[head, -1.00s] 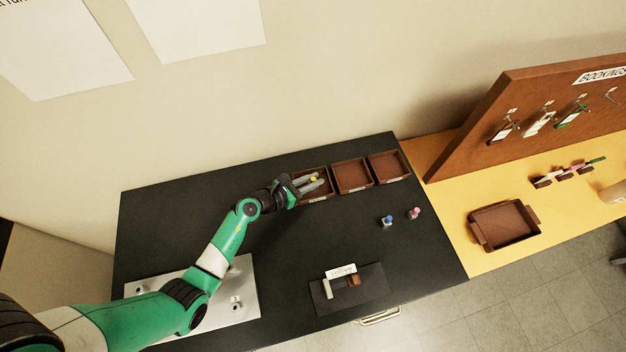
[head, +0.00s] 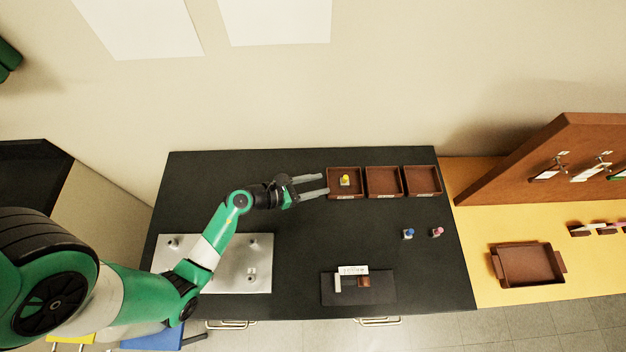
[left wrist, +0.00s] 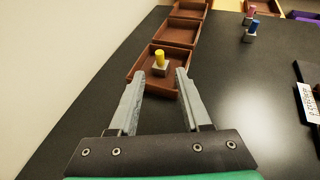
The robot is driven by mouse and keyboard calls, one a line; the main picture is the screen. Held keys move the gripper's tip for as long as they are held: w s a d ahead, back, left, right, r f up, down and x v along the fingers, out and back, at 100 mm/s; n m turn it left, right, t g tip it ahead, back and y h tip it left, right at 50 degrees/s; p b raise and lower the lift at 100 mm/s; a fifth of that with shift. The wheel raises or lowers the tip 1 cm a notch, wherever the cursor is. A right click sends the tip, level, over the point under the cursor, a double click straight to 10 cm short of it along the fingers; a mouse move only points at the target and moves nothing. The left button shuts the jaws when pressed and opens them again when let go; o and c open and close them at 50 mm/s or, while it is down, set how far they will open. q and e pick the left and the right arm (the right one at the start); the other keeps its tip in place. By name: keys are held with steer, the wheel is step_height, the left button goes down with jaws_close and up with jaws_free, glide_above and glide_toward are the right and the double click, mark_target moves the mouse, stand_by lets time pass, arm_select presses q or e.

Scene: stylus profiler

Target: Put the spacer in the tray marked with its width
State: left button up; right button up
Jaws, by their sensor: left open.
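The spacer (head: 345,180), a small grey block with a yellow knob, stands upright inside the leftmost of three brown trays (head: 346,195) on the black bench. In the left wrist view the spacer (left wrist: 160,62) stands in the nearest tray (left wrist: 186,54), just beyond my fingertips. My left gripper (head: 326,183) is open and empty at that tray's left edge; it also shows in the left wrist view (left wrist: 160,74), with a gap between its fingers and the spacer. The middle tray (head: 384,195) and right tray (head: 422,193) look empty. The tray labels are too small to read. My right gripper is out of view.
A blue-knobbed piece (head: 408,234) and a pink-knobbed piece (head: 437,232) stand right of centre. A dark pad (head: 380,293) with a label card lies at the front. A metal plate (head: 232,270) lies under my left arm. The bench centre is clear.

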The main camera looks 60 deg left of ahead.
arm_select(q)
steer(key=shift+v, duration=0.8)
